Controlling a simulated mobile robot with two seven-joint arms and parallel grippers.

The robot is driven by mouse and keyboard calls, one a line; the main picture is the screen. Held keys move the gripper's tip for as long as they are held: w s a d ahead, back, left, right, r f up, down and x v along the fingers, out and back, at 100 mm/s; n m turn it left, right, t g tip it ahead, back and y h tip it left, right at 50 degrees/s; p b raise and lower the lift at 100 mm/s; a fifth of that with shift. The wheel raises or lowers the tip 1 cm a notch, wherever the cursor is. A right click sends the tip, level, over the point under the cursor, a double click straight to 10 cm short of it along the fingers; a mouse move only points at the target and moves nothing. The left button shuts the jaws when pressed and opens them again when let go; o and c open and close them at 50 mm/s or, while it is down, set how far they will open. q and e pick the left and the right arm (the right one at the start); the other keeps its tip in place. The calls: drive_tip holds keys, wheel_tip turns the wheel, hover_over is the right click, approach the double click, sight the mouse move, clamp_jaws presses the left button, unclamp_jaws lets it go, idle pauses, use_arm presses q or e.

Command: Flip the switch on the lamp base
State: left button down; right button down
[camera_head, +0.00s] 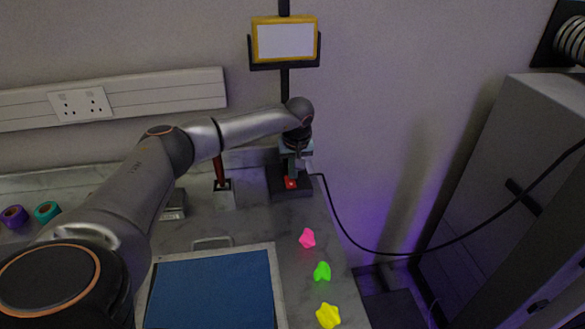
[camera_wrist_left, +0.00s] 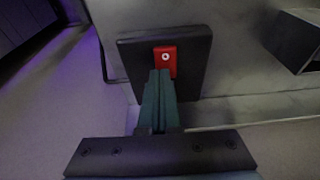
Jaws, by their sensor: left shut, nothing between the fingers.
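The lamp has a yellow-framed white panel (camera_head: 286,41) on a black pole that goes down behind my left wrist. Its dark base (camera_head: 278,184) stands on the worktop near the wall and also shows in the wrist view (camera_wrist_left: 197,66). A red switch (camera_head: 291,184) sits on the base. In the wrist view the switch (camera_wrist_left: 165,54) is a red block with a white ring mark. My left gripper (camera_wrist_left: 160,74) is shut and empty, its fingertips overlapping the switch's lower part; I cannot tell whether they touch. It shows above the base in the head view (camera_head: 292,174). My right gripper is out of view.
A black cable (camera_head: 385,252) runs from near the lamp base to the grey cabinet (camera_head: 500,170) at right. Pink (camera_head: 307,238), green (camera_head: 322,271) and yellow (camera_head: 328,315) lumps lie along the right edge. A blue mat (camera_head: 215,290) lies in front. A red-handled tool (camera_head: 219,170) stands left of the base.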

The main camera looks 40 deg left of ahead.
sight(291, 184)
use_arm(q)
drive_tip(key=c, duration=1.6)
unclamp_jaws()
drive_tip(key=v, duration=1.1)
drive_tip(key=shift+w+a+r+b, duration=0.15)
drive_tip(key=shift+a+r+b, duration=0.05)
drive_tip(key=shift+a+b, duration=0.15)
drive_tip(key=c, duration=1.4)
unclamp_jaws()
drive_tip(key=shift+d+r, duration=0.1)
drive_tip(key=o, duration=0.6)
drive_tip(key=shift+t+y, duration=0.5)
drive_tip(key=s+d+b, duration=0.3)
drive_tip(key=shift+s+d+f, duration=0.1)
drive_tip(key=shift+s+f, duration=0.25)
drive_tip(key=shift+o, duration=0.7)
drive_tip(key=shift+s+d, duration=0.1)
drive_tip(key=shift+s, duration=0.05)
drive_tip(key=shift+o, duration=0.5)
drive_tip(key=shift+f, duration=0.3)
drive_tip(key=x, duration=1.2)
drive_tip(key=shift+r, duration=0.1)
drive_tip(key=shift+c, duration=0.2)
clamp_jaws()
